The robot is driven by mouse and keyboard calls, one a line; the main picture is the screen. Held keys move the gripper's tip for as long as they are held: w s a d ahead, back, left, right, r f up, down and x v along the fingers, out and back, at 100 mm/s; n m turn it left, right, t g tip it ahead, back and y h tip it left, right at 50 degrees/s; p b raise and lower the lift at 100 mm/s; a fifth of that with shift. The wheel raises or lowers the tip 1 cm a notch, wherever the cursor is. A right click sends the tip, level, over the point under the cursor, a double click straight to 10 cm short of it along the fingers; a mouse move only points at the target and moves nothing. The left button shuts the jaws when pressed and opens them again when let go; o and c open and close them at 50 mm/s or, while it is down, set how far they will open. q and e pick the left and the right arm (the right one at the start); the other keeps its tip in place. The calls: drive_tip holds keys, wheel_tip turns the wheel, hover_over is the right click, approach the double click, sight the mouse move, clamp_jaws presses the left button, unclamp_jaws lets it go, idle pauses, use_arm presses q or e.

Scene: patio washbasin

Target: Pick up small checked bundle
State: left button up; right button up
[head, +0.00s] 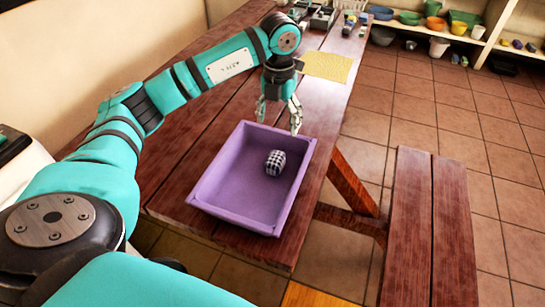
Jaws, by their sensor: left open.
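A small checked bundle (275,162), dark and white, lies inside a purple tray (226,214) on the wooden table, toward the tray's right side. My left gripper (278,122) points down with its fingers spread apart, near the tray's far edge. It is open and empty, and appears above and beyond the bundle, not touching it. My right gripper is not in view.
The tray sits on a dark red wooden table (165,198). A yellow cloth (327,67) lies behind the gripper. Several small items are at the table's far end. A bench (425,215) stands at the right, and shelves (515,60) with bowls at the back right.

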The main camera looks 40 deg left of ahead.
use_arm(q)
hover_over(276, 156)
drive_tip(key=f, duration=0.6)
drive_tip(key=shift+w+p, duration=0.2)
drive_tip(key=shift+p, duration=0.1)
wheel_tip(276, 156, down, 4)
drive_tip(key=shift+r, duration=0.25)
drive_tip(key=shift+f+p, duration=0.3)
drive_tip(key=shift+f, duration=0.05)
drive_tip(key=f, duration=0.3)
drive_tip(key=shift+s+f+p, duration=0.3)
drive_tip(key=shift+p, duration=0.1)
drive_tip(key=shift+f, duration=0.4)
drive_tip(key=c, duration=1.4)
drive_tip(key=shift+c, duration=0.2)
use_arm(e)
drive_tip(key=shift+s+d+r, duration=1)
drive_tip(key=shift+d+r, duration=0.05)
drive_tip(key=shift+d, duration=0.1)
